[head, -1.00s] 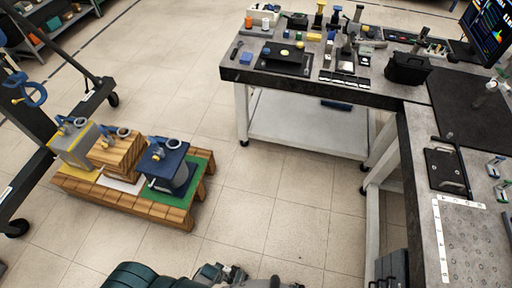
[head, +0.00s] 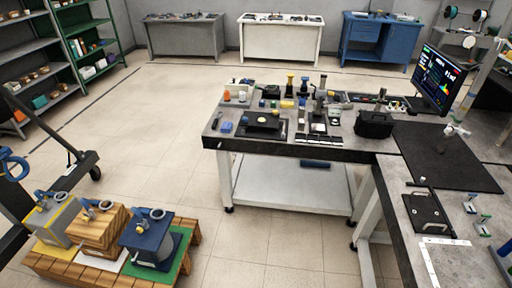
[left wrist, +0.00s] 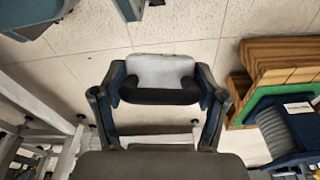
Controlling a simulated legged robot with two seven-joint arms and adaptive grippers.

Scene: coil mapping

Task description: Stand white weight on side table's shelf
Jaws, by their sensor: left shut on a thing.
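My left gripper (left wrist: 163,92) shows in the left wrist view, its two fingers set apart and shut on a white weight (left wrist: 163,70). The weight is a pale block with rounded corners, and a dark band lies along its lower edge. The floor is behind it, and the rest of its shape is hidden. In the head view a grey-topped table (head: 270,147) has a white lower shelf (head: 290,188), which looks mostly bare apart from a dark blue thing under the tabletop. I cannot tell if this is the side table. My right gripper is not in view.
A dark cart frame (head: 75,172) is at far left. A bench (head: 412,245) blocks the right. Floor (head: 250,260) before the table is clear.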

